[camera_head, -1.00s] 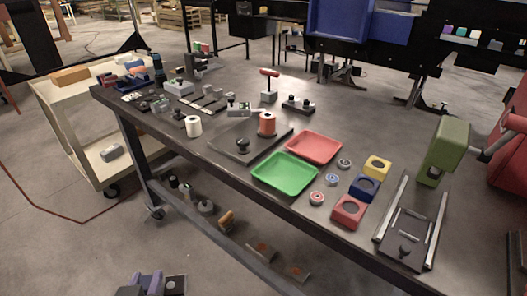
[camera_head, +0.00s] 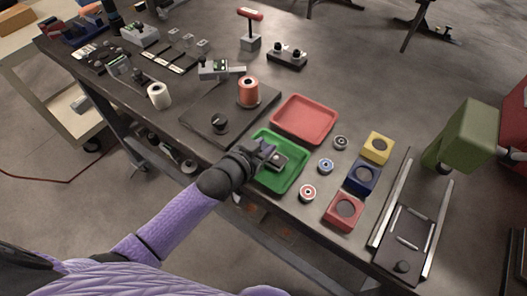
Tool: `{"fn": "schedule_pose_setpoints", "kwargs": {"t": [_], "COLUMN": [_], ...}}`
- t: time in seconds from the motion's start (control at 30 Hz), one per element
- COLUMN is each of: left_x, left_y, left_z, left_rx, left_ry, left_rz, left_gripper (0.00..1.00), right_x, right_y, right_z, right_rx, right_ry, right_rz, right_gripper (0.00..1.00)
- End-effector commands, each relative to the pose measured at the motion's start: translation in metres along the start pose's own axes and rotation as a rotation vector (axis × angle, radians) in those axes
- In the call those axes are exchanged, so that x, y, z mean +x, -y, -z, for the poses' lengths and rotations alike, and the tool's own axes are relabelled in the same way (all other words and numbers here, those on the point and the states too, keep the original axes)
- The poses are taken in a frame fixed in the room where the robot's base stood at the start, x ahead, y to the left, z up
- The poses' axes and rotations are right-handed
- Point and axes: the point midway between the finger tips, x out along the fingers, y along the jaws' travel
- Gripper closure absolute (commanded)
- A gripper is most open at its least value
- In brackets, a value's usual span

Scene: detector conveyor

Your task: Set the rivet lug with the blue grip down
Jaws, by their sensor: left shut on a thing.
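My left gripper (camera_head: 266,154) reaches in from the lower left and is over the green tray (camera_head: 290,183). It is shut on a small grey piece with a dark spot (camera_head: 279,161). The gripper hides much of this piece, and no blue grip shows on it. I cannot tell whether the piece touches the tray floor. The rest of the green tray looks empty. My right gripper is not in view.
An empty red tray (camera_head: 304,119) lies behind the green one. To the right are small round pieces with black (camera_head: 341,142), blue (camera_head: 326,166) and red (camera_head: 308,193) centres, then yellow (camera_head: 377,148), blue (camera_head: 362,178) and red (camera_head: 344,211) blocks. An orange spool (camera_head: 248,92) stands behind left.

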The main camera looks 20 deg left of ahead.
Motion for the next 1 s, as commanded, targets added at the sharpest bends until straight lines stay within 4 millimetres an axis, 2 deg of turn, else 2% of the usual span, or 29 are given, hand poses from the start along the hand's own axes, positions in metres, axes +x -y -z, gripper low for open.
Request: {"fn": "schedule_pose_setpoints", "kwargs": {"t": [0.03, 0.37, 0.4, 0.53, 0.87, 1.0], "left_x": [0.003, 0.004, 0.003, 0.003, 0.001, -0.021], "left_y": [0.000, 0.000, 0.000, 0.000, 0.000, 0.000], "left_z": [-0.007, -0.009, -0.009, -0.009, -0.005, -0.005], "left_rx": [0.000, 0.000, 0.000, 0.000, 0.000, 0.000], "left_ry": [-0.001, -0.002, -0.001, -0.001, -0.001, 0.002], "left_rz": [0.000, 0.000, 0.000, 0.000, 0.000, 0.000], "left_gripper": [1.00, 1.00, 0.60, 0.33, 0.31, 0.31], "right_x": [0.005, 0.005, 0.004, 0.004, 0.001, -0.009], "right_y": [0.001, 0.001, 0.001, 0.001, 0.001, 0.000], "right_z": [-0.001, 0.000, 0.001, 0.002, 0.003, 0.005], "right_rx": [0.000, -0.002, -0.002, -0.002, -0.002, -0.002], "right_ry": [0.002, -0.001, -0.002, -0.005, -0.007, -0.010], "right_rz": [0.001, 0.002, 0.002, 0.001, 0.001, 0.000], "right_gripper": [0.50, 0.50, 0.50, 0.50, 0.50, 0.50]}}
